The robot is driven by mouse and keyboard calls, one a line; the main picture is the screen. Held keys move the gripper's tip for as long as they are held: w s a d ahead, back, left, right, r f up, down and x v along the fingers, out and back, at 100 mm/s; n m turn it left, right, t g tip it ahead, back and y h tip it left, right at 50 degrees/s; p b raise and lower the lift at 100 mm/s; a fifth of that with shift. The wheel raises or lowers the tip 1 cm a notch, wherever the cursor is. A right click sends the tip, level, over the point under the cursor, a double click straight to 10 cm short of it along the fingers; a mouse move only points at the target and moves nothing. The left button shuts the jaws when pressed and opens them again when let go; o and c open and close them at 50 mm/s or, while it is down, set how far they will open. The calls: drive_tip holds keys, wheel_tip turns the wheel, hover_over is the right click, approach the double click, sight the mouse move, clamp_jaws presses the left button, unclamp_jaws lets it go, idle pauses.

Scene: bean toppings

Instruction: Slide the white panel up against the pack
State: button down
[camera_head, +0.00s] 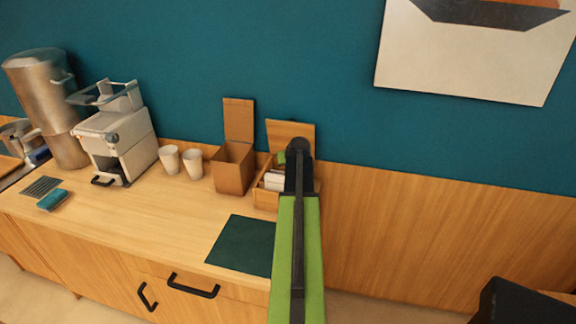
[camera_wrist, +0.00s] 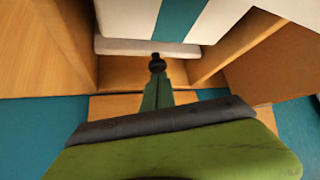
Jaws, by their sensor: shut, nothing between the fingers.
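The long pale strip I take for the white panel (camera_wrist: 147,47) lies inside an open wooden box in the wrist view. Directly beyond it is the pack (camera_wrist: 180,18), white with a teal band, cut off by the top edge. I cannot tell whether panel and pack touch. In the head view, a white item (camera_head: 274,180) shows in the box, partly hidden by my arm; the fingertips are not clear there.
The wooden box (camera_head: 264,199) has walls close on both sides and a raised lid (camera_head: 292,133). A taller brown box (camera_head: 232,170) stands left of it, then two white cups (camera_head: 192,163). A dark green mat (camera_head: 242,246) lies in front. The counter's middle left is clear.

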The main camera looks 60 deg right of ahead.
drive_tip(key=a, duration=0.1)
drive_tip(key=s+a, duration=0.1)
drive_tip(key=a, duration=0.1)
drive_tip(key=shift+s+a, duration=0.1)
drive_tip(key=shift+a, duration=0.2)
drive_tip(key=shift+r, duration=0.1)
drive_tip(key=shift+s+a+r+p, duration=0.1)
drive_tip(key=shift+a+r+p, duration=0.2)
drive_tip(key=shift+p, duration=0.15)
drive_tip(key=p+v, duration=0.6)
drive_tip(key=v, duration=0.3)
drive_tip(key=shift+s, duration=0.25)
drive_tip(key=shift+d, duration=0.1)
